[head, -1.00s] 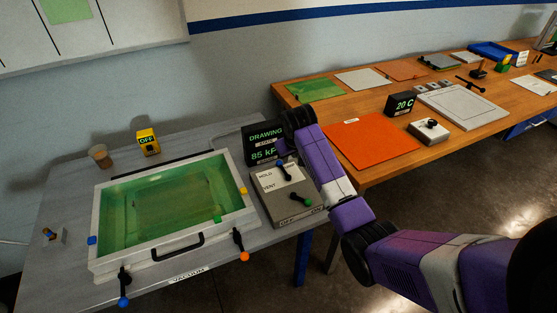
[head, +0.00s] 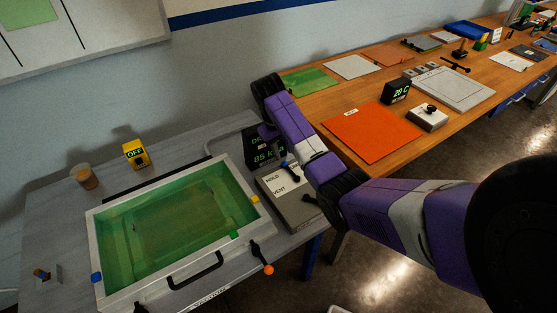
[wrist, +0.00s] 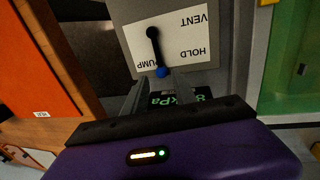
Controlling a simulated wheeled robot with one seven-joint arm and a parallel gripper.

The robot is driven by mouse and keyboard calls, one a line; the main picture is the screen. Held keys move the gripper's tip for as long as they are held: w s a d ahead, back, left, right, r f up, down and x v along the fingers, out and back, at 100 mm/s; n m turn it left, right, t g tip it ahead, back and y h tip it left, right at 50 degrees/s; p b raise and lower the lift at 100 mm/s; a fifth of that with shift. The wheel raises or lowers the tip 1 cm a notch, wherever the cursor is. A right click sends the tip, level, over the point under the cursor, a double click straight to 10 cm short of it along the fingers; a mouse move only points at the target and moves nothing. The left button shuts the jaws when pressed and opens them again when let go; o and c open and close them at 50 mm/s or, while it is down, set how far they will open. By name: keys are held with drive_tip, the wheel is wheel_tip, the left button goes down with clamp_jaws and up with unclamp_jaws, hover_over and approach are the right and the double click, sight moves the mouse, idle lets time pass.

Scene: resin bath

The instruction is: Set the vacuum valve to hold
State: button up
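The vacuum valve is a lever with a blue knob (wrist: 162,72) on a white plate (wrist: 180,38) marked PUMP, HOLD and VENT. The lever points toward PUMP in the wrist view. The valve's grey box (head: 300,209) stands right of the resin bath (head: 125,274) in the head view, where the lever (head: 288,169) also shows. My gripper (wrist: 159,82) is open, its two fingers apart on either side of the blue knob, close to it. I cannot tell whether either finger touches. In the head view my arm hides the fingertips.
A black display (head: 263,155) reading 85 kPa stands behind the valve box, partly covered by my gripper. The wooden table (head: 357,172) with an orange sheet (head: 372,132) lies to the right.

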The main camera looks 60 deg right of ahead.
sight(287, 166)
drive_tip(key=f, duration=0.4)
drive_tip(key=d+f, duration=0.1)
drive_tip(key=f, duration=0.2)
drive_tip(key=shift+s+d, duration=0.1)
drive_tip(key=shift+s, duration=0.3)
clamp_jaws()
idle(1.0)
